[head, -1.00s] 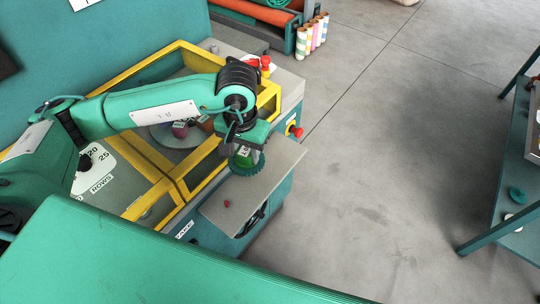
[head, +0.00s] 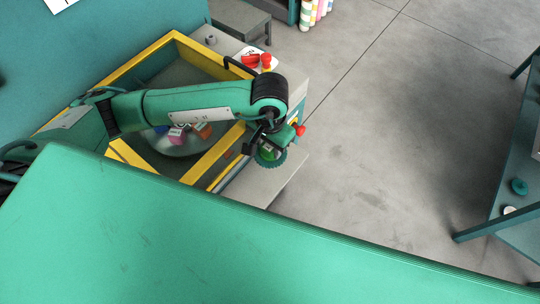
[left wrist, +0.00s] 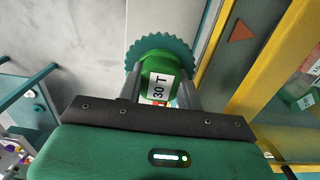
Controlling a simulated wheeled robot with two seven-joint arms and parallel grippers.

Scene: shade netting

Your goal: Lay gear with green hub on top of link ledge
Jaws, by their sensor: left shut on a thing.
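The gear with green hub (head: 268,155) has a teal toothed rim. In the left wrist view its green hub (left wrist: 158,68) carries a white "30 T" label. My left gripper (head: 264,147) is shut on the hub, with one finger on each side of it in the left wrist view (left wrist: 158,90). The link ledge (head: 274,181) appears to be the flat grey shelf on the machine's side; it shows as a pale strip in the left wrist view (left wrist: 190,22). The gear is over its machine-side part; touching or apart, I cannot tell. The ledge's near part is hidden. My right gripper is not in view.
The yellow-framed machine (head: 139,61) stands left of the ledge, with a round dish (head: 183,144) of coloured pieces inside. A red knob (head: 299,130) sticks out near the gripper. A teal table (head: 505,220) stands far right; open floor lies between.

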